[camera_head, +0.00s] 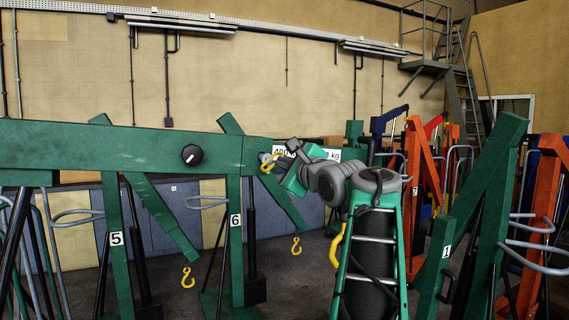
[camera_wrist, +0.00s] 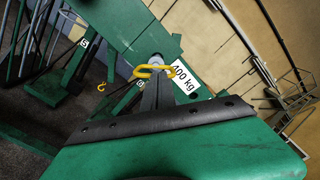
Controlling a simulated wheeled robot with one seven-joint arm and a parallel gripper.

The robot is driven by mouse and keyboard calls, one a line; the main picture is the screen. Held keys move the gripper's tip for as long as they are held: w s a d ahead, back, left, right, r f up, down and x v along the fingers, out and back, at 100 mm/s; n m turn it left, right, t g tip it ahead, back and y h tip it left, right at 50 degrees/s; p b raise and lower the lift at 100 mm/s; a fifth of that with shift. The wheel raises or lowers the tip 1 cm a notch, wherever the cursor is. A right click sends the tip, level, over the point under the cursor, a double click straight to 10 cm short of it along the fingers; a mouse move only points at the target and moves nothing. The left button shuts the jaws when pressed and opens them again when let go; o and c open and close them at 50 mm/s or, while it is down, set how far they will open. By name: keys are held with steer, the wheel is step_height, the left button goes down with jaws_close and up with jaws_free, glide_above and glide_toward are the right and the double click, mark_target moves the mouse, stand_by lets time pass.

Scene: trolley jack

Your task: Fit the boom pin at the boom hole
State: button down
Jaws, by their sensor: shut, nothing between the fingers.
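A long green boom (camera_head: 75,146) runs across the left of the head view. A round black knob (camera_head: 191,154) with a white mark sits on its side; I cannot tell whether it is the head of the boom pin. No loose pin or open boom hole can be made out. My gripper (camera_wrist: 157,88) is shut and empty, its fingers pointing toward the boom end with the 400 kg label (camera_wrist: 184,80). A yellow ring-like piece (camera_wrist: 153,71) shows at the fingertips; contact is unclear. In the head view my gripper (camera_head: 279,162) is right of the knob.
Green posts numbered 5 (camera_head: 117,239) and 6 (camera_head: 236,220) stand at left, with yellow hooks (camera_head: 188,278) hanging nearby. Another green frame (camera_head: 490,215) and orange frames (camera_head: 417,180) stand at right. Stairs (camera_head: 467,85) rise at the back.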

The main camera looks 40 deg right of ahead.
mark_target(266, 159)
steer(key=shift+p+x, duration=1)
steer(key=shift+x, duration=0.55)
steer(key=shift+f, duration=0.1)
